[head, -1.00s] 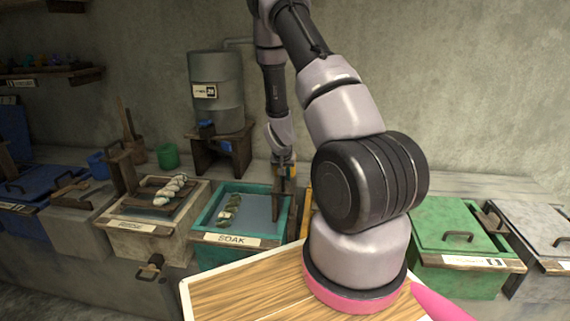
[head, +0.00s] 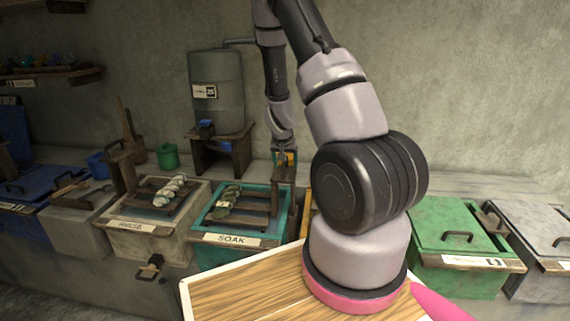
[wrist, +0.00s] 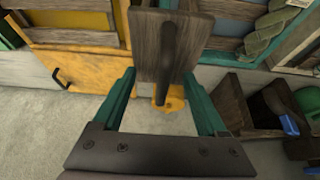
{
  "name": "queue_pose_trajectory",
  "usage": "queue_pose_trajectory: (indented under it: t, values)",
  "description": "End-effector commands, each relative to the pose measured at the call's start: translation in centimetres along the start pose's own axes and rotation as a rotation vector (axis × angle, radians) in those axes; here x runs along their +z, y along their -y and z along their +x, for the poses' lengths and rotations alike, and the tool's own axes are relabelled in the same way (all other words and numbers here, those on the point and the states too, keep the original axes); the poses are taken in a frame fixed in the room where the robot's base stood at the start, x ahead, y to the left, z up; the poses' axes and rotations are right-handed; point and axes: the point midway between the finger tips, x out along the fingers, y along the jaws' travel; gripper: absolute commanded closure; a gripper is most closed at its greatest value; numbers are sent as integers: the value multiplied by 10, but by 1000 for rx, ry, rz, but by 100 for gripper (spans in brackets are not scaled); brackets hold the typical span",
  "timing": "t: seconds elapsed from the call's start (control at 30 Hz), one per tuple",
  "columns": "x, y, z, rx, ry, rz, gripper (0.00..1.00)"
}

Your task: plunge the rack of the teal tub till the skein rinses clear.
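The teal tub (head: 250,243) stands at centre left with a SOAK label on its front. Its wooden slatted rack (head: 252,214) shows high in the tub, and a dull green twisted skein (head: 227,199) lies across the slats at the left. The skein also shows at the top right of the wrist view (wrist: 265,30). My gripper (head: 286,158) is at the tub's far right corner, at the top of the rack's upright wooden handle (wrist: 170,45). Water between the slats is hard to make out.
Left of the teal tub stands a pale RINSE tub (head: 150,240) with a whitish skein on its rack. A yellow lid (wrist: 80,62) lies beside the teal tub. Behind are a grey barrel (head: 216,90) on a stand and a green bucket (head: 167,156). A green lidded tub (head: 445,225) is at right.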

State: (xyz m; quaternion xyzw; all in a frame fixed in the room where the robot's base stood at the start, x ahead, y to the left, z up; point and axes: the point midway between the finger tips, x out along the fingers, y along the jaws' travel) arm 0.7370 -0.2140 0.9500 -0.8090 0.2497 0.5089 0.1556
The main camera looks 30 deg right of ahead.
Motion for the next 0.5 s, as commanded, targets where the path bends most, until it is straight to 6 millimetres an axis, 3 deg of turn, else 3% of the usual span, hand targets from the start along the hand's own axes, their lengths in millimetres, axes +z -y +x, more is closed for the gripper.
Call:
queue_pose_trajectory:
  t: [0.3, 0.5]
  values:
    - [-1, 2, -2, -2, -2, -2, 0]
    - [-11, 3, -21, -4, -4, -2, 0]
